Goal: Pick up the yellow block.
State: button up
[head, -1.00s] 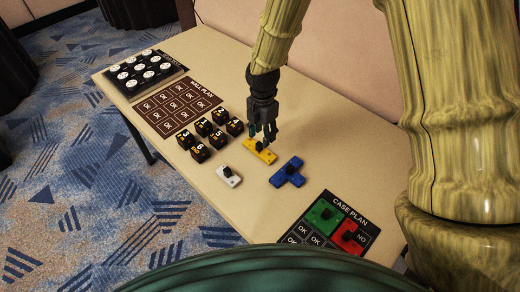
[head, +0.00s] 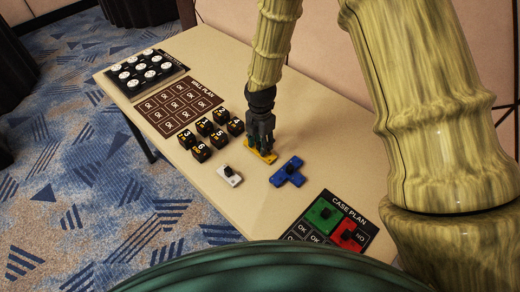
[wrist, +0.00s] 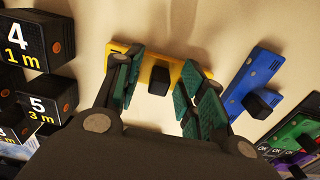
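The yellow block (wrist: 155,62) lies flat on the table, with a black knob (wrist: 158,81) standing on it. In the head view the yellow block (head: 270,158) is partly covered by my gripper (head: 262,146), which points down over it. In the wrist view my gripper (wrist: 162,98) is open, with one green-padded finger on each side of the black knob. Gaps show between the fingers and the knob. The fingers overlap the block in this view, and I cannot tell whether the tips touch it.
A blue block (head: 287,172) lies close on the right and a white block (head: 229,176) to the left. Several numbered black cubes (head: 219,137) stand to the left. The case plan board (head: 345,206) is nearer me; the wall plan board (head: 180,107) lies farther left.

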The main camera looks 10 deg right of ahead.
grip_shut()
